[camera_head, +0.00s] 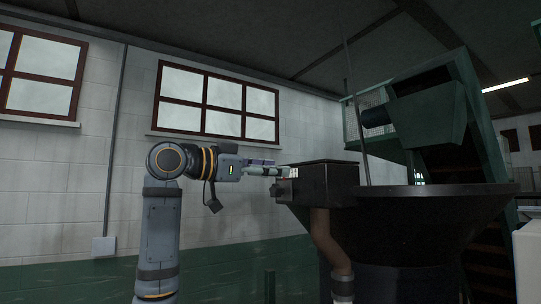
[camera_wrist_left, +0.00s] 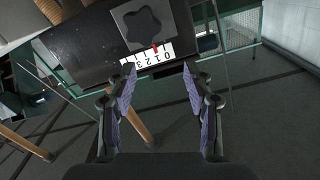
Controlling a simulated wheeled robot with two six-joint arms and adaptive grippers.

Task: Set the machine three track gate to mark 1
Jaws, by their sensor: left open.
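The gate's dark box (camera_head: 330,178) sits at the left rim of a black hopper in the head view. In the left wrist view the box face (camera_wrist_left: 88,48) carries a grey plate with a dark star-shaped knob (camera_wrist_left: 144,25). Below the knob is a white scale (camera_wrist_left: 148,60) with digits 0 to 3 and a small red pointer (camera_wrist_left: 154,47) at its upper edge; the exact mark it points to is hard to read. My left gripper (camera_head: 282,171) is open, close in front of the box. Its two purple-padded fingers (camera_wrist_left: 158,76) are apart and empty, short of the knob. My right gripper is not in view.
The wide black hopper (camera_head: 430,203) stands right of the box, with a green conveyor frame (camera_head: 478,130) behind it. A brown pipe (camera_head: 326,240) runs down beneath the box. A white block wall with windows (camera_head: 216,104) is behind; space left of the box is free.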

